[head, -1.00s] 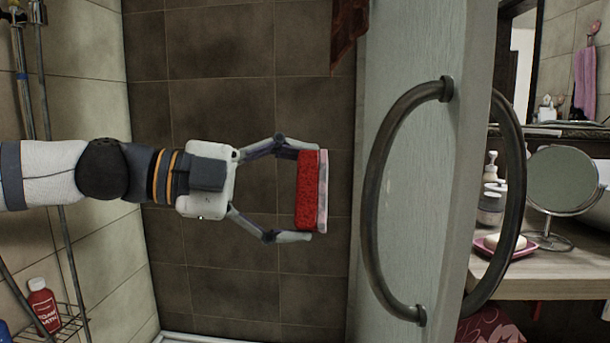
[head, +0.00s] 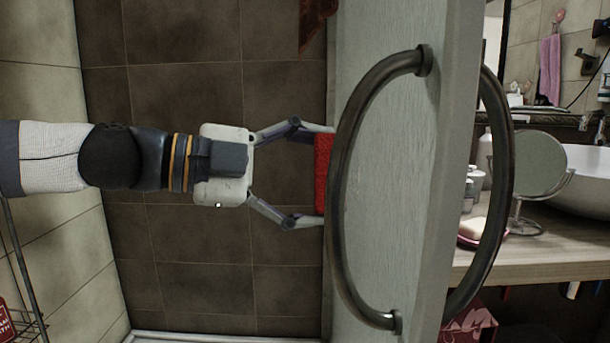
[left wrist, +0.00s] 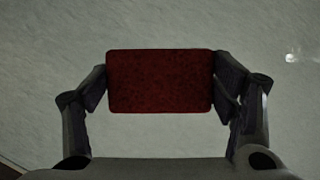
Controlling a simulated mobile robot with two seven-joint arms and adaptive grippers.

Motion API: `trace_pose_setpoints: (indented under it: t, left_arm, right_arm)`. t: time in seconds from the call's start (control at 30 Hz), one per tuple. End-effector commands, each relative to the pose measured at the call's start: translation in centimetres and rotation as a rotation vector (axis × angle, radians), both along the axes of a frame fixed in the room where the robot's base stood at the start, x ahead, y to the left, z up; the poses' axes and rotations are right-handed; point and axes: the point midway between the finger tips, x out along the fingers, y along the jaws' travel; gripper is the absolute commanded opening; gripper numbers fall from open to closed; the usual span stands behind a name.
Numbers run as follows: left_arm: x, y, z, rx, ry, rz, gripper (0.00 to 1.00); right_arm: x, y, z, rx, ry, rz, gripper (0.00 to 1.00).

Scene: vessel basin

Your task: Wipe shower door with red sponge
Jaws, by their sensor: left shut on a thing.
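The red sponge (head: 323,174) is in my left gripper (head: 318,176), which is shut on it from above and below in the head view. The sponge's right side is hidden behind the edge of the shower door (head: 400,190), a pale textured panel with a large dark ring handle (head: 340,200). In the left wrist view the sponge (left wrist: 160,81) sits between both fingers, with the pale door surface (left wrist: 40,60) filling the background. The sponge is at or very close to the door; I cannot tell whether it touches. My right gripper is not in view.
Behind the handle on the right are a counter (head: 530,265) with a round mirror (head: 530,165), a soap dish (head: 480,235) and a white basin (head: 590,180). A wire shelf with a red bottle (head: 8,318) is at the lower left. Dark tiled wall (head: 190,80) stands behind my arm.

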Motion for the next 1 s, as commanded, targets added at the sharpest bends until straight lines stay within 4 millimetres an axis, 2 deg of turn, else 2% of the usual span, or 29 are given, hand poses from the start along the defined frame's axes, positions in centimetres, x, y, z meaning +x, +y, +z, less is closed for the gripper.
trace_pose_setpoints:
  t: [0.33, 1.0]
  left_arm:
    - [0.0, 0.0, 0.0, 0.000, 0.000, 0.000, 0.56]
    - [0.0, -1.3, -0.1, 0.001, 0.000, 0.000, 0.56]
  right_arm:
    - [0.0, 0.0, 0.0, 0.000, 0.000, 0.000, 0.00]
    - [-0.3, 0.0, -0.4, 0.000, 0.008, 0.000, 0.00]
